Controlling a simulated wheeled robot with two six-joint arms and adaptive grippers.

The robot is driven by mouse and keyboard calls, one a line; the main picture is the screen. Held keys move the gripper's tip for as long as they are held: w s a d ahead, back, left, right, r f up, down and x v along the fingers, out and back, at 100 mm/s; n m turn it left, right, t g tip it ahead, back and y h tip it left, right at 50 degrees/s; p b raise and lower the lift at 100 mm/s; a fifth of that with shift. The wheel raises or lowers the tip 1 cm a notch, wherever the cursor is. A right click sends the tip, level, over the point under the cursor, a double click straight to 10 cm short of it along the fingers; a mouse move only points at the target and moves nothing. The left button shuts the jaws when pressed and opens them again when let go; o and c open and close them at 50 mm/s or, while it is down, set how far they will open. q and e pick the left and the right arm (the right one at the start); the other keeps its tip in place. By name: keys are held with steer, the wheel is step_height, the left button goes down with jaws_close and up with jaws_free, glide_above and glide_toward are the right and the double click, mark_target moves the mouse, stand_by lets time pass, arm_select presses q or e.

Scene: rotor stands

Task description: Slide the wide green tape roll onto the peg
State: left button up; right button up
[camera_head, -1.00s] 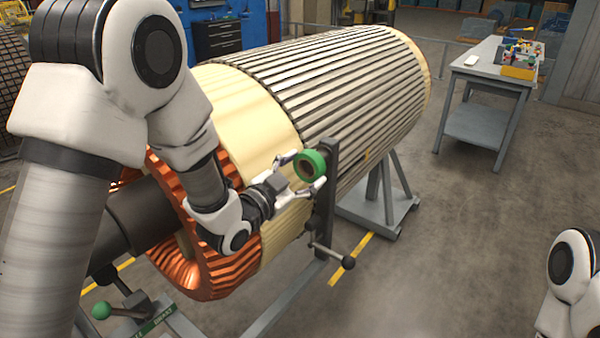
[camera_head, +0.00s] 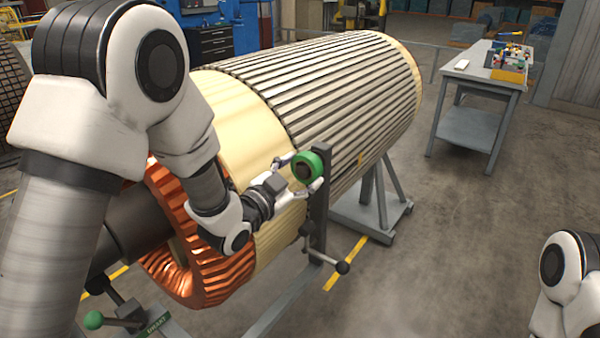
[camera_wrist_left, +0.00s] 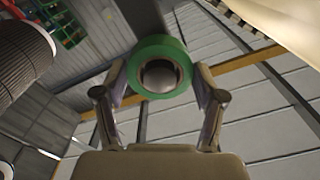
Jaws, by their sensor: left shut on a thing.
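The wide green tape roll (camera_head: 318,158) is held between the fingers of my left gripper (camera_head: 306,171), in front of the top of a dark upright post (camera_head: 320,205). The roll overlaps the post in the head view. In the left wrist view the roll (camera_wrist_left: 160,47) sits between both fingertips (camera_wrist_left: 158,80), its hole facing the camera. A grey round shape fills part of the hole; I cannot tell whether it is the peg. The peg is not clearly visible in the head view. My right gripper is out of view.
The large ribbed rotor (camera_head: 330,95) lies right behind the post, with copper windings (camera_head: 215,275) by my left arm. A crank handle (camera_head: 328,262) sticks out low on the post. A grey table (camera_head: 475,75) stands at the far right.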

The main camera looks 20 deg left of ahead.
arm_select(q)
steer(key=shift+w, duration=0.15)
steer(key=shift+x, duration=0.75)
steer(key=shift+w, duration=0.1)
steer(key=o, duration=1.2)
steer(key=shift+c, duration=0.2)
